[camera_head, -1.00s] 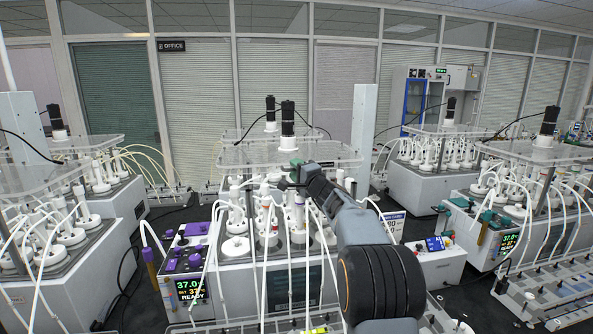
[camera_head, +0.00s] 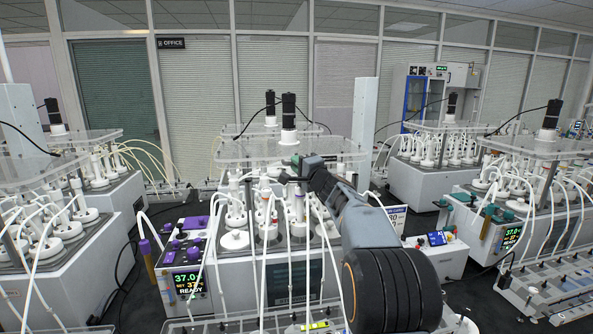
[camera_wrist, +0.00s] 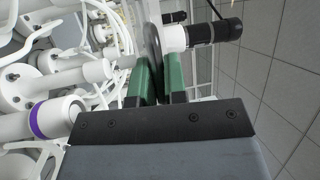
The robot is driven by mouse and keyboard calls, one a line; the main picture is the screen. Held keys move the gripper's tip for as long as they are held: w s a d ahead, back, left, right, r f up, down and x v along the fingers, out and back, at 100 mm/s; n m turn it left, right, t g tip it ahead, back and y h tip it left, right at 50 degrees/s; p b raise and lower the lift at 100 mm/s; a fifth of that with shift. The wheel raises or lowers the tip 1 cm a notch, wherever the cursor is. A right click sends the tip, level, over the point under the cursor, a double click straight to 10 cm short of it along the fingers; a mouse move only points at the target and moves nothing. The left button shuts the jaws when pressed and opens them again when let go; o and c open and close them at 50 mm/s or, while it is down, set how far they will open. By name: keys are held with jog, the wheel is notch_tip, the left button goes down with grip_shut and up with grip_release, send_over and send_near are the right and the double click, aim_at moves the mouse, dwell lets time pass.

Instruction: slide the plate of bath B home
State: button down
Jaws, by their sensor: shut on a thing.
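The middle bath (camera_head: 245,285) bears a clear plate (camera_head: 245,151) above its white bottles, with a black motor (camera_head: 289,112) on a white collar standing on it. No letter B is readable, so I take this as bath B. My gripper (camera_head: 290,170) is at the plate's front edge, reached from the right by my dark arm. In the wrist view, its two green fingers (camera_wrist: 160,78) are closed either side of a thin dark edge piece (camera_wrist: 152,40). The motor with its white collar (camera_wrist: 200,36) shows just beyond. The plate's far supports are largely hidden.
White bottles and tubes crowd below the plate; a purple-ringed bottle (camera_wrist: 50,122) is close by my gripper in the wrist view. A control box (camera_head: 185,262) reading READY stands left. Other baths with plates flank both sides. A white post (camera_head: 364,120) rises behind right.

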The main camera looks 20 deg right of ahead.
jog(key=s+a+b, duration=0.2)
jog(key=s+b, duration=0.6)
jog(key=s, duration=0.3)
jog(key=shift+f, duration=0.15)
jog(key=shift+a, duration=0.1)
jog(key=c, duration=1.4)
grip_release()
jog(key=shift+s, duration=0.35)
jog(key=shift+o, duration=1.1)
jog(key=shift+w, duration=0.1)
jog(key=b+v, duration=0.4)
jog(key=v, duration=1)
jog(key=shift+w, duration=0.1)
